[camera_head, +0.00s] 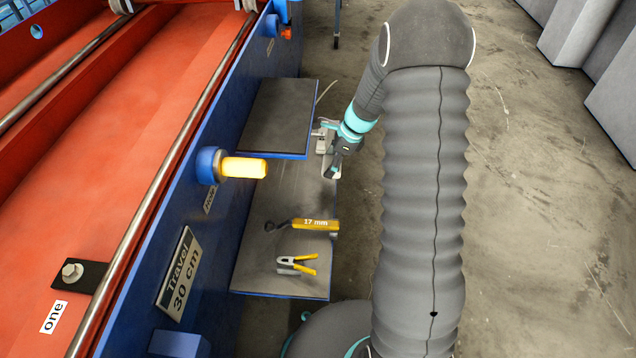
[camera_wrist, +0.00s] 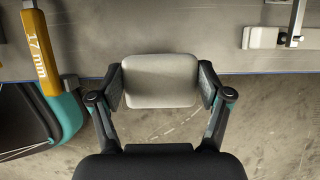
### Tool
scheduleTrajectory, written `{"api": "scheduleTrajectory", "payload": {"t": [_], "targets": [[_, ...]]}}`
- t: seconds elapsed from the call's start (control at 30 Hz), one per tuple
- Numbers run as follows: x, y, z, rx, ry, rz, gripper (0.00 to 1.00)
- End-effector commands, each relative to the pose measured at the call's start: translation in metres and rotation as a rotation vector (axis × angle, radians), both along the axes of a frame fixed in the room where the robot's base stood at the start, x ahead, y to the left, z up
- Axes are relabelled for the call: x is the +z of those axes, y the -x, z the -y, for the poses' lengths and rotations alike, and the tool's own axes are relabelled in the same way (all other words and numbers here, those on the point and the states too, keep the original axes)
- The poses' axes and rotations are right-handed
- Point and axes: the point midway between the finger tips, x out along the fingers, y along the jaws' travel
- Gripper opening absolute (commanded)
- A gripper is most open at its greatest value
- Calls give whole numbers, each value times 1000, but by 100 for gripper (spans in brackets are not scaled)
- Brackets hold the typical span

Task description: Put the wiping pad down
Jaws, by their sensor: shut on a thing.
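The wiping pad (camera_wrist: 160,81) is a pale, rounded rectangular block in the wrist view. My gripper (camera_wrist: 162,88) is shut on it, one finger pressed against each short side. The pad overlaps the front edge of the grey metal shelf (camera_wrist: 120,30) in that view. In the head view my gripper (camera_head: 336,165) is at the shelf's right edge, and only a small pale part of the pad (camera_head: 331,173) shows. I cannot tell whether the pad touches the shelf (camera_head: 255,245).
A wrench with a yellow "17 mm" handle (camera_head: 315,224) and yellow-handled pliers (camera_head: 297,264) lie on the shelf. A metal tool (camera_wrist: 268,38) is near the pad.

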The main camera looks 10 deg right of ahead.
Motion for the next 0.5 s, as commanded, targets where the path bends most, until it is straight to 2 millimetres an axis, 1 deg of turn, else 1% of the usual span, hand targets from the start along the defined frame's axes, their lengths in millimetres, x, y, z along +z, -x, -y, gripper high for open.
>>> {"api": "scheduleTrajectory", "payload": {"t": [0.03, 0.2, 0.37, 0.5], "targets": [[-7, 3, -11, 4, -1, -2, 39], [-21, 10, -34, 5, 0, 0, 39], [-26, 12, -41, 3, 0, 0, 39], [-38, 12, -42, 4, -1, -2, 39]]}}
